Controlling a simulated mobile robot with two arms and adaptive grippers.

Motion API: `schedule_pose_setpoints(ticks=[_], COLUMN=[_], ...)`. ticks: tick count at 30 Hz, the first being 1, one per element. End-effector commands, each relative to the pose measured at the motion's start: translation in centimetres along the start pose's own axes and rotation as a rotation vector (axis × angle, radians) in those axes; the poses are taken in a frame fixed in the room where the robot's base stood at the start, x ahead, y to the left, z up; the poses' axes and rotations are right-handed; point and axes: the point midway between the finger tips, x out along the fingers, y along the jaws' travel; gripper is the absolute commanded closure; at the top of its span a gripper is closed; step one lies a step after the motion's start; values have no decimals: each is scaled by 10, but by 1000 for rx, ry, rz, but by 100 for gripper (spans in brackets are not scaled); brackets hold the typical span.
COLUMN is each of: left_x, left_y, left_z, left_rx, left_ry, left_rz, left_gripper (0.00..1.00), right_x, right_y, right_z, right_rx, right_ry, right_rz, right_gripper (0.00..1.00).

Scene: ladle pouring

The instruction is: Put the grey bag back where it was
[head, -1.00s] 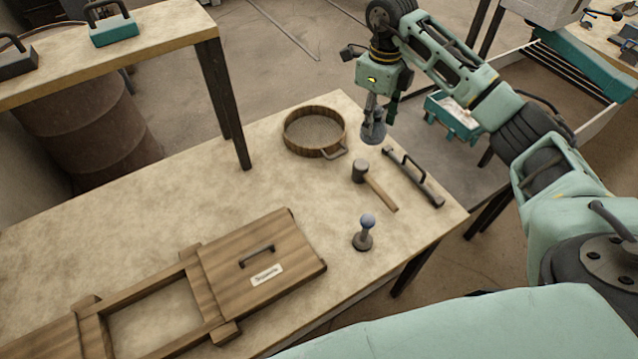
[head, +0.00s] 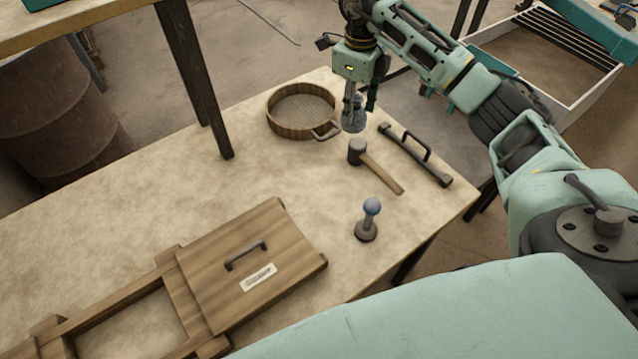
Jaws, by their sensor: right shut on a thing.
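The grey bag (head: 354,116) hangs from my right gripper (head: 354,94) in the head view. The gripper is shut on its upper part, and the fingertips are small and partly hidden. The bag appears to be above the far right part of the table (head: 110,215), between the round sieve and the black-handled bar. I cannot tell exactly how high it is. My left gripper is not in view.
The round wooden sieve (head: 302,112) is left of the bag. A wooden moulding frame with a lidded board (head: 250,265) lies in front. The table's left-middle is clear.

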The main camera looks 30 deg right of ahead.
Motion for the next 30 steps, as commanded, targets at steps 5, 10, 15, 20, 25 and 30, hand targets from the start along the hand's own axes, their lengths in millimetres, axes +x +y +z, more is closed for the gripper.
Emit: schedule_pose_setpoints(ticks=[5, 10, 15, 20, 25, 30], left_x=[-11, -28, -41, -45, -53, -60], left_y=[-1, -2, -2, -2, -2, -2], left_z=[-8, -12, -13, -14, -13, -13], left_rx=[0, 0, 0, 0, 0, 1], left_ry=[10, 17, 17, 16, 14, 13], left_rz=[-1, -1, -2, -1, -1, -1], left_gripper=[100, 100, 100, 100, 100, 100], right_x=[13, 35, 55, 67, 83, 106], right_y=[25, 64, 97, 112, 115, 114], right_z=[6, 15, 22, 26, 26, 27], right_rx=[-7, -7, -4, -1, 2, 1], right_ry=[1, 2, 0, -1, 3, 1], right_rz=[3, 5, 4, 1, 3, 2], right_gripper=[89, 89, 89, 89, 89, 89])
